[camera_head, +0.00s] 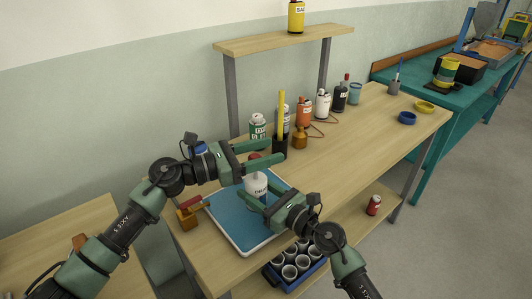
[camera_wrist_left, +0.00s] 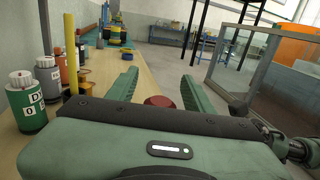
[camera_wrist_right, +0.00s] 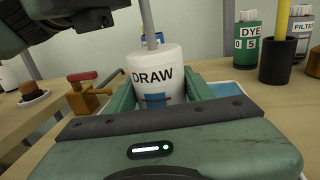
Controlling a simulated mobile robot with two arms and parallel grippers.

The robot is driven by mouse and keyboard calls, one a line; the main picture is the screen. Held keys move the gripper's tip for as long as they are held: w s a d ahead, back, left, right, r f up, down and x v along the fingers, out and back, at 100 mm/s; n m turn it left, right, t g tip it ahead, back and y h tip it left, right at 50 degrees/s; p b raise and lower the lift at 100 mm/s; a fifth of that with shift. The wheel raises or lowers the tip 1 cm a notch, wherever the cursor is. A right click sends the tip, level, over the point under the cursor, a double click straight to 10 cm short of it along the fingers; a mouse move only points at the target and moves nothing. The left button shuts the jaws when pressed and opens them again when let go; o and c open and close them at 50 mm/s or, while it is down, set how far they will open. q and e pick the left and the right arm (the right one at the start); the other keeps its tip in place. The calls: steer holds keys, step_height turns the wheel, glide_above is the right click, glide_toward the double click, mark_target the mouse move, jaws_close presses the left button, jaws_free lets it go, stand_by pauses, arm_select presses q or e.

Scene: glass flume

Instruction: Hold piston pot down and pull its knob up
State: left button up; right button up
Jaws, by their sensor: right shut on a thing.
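The piston pot (camera_head: 256,184) is white with black lettering and stands upright on the blue tray (camera_head: 228,215). In the right wrist view the pot (camera_wrist_right: 155,72) reads DRAW, and a grey rod (camera_wrist_right: 147,22) rises from its top. My right gripper (camera_head: 257,192) is shut on the pot's body, one finger on each side. The red knob (camera_head: 254,156) is above the pot; it also shows in the left wrist view (camera_wrist_left: 158,101). My left gripper (camera_head: 272,153) is open, with its fingers apart on either side of the knob and a gap visible at each side.
A brass valve with a red handle (camera_head: 188,215) stands at the tray's left. A green DYE bottle (camera_head: 258,127), a dark cup with a yellow stick (camera_head: 280,145) and several bottles line the wall side. The bench right of the tray is mostly clear.

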arm_select(q)
steer(key=shift+s+f, duration=0.1)
steer(key=v, duration=1.2)
arm_select(e)
steer(key=o, duration=1.6)
